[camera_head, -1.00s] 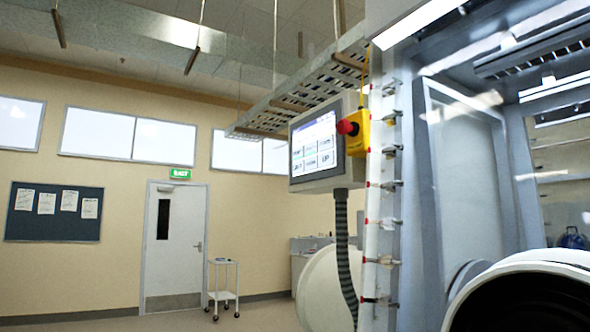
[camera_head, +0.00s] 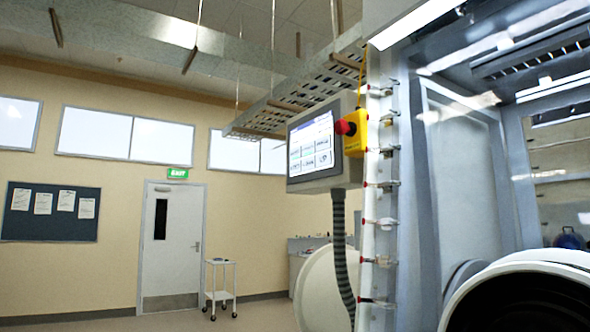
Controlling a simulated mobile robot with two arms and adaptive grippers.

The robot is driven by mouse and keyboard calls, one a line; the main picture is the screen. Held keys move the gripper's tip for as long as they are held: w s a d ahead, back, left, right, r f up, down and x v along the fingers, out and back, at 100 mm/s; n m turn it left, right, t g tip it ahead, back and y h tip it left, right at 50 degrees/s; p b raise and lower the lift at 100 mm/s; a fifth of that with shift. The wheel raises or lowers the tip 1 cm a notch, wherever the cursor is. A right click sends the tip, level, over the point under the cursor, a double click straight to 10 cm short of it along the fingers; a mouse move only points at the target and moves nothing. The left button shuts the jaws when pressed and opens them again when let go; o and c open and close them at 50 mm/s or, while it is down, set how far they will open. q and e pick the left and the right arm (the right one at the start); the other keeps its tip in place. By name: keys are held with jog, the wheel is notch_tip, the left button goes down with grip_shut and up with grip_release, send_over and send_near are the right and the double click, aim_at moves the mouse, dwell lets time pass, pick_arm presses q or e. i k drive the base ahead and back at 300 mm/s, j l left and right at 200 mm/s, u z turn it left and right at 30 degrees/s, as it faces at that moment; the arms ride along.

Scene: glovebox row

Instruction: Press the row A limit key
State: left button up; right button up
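A control panel (camera_head: 316,146) with a lit touchscreen (camera_head: 311,145) hangs on the side of the glovebox, right of the picture's middle. The screen shows a grid of several light keys on its lower half. Their labels are too small to read, so I cannot tell which one is the row A limit key. Neither of my grippers shows in the head view.
A red emergency stop button on a yellow box (camera_head: 354,129) sits just right of the panel. A dark ribbed hose (camera_head: 341,245) hangs below it. The glovebox (camera_head: 455,170) with a round port (camera_head: 520,300) fills the right. A small white cart (camera_head: 220,287) stands near the door (camera_head: 171,247).

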aim_at(296, 167)
jog(key=z, duration=0.3)
jog(key=i+j+z, duration=0.25)
jog(key=j+z, duration=0.3)
jog(key=i+j+z, duration=0.1)
jog(key=j+z, duration=0.15)
jog(key=j, duration=0.2)
jog(key=i+j, duration=0.1)
jog(key=j, duration=0.5)
jog(key=i+j+z, duration=0.1)
jog(key=j, duration=0.45)
jog(key=i+j, duration=0.1)
jog(key=j, duration=0.5)
jog(key=i+j+z, duration=0.1)
jog(key=j, duration=0.45)
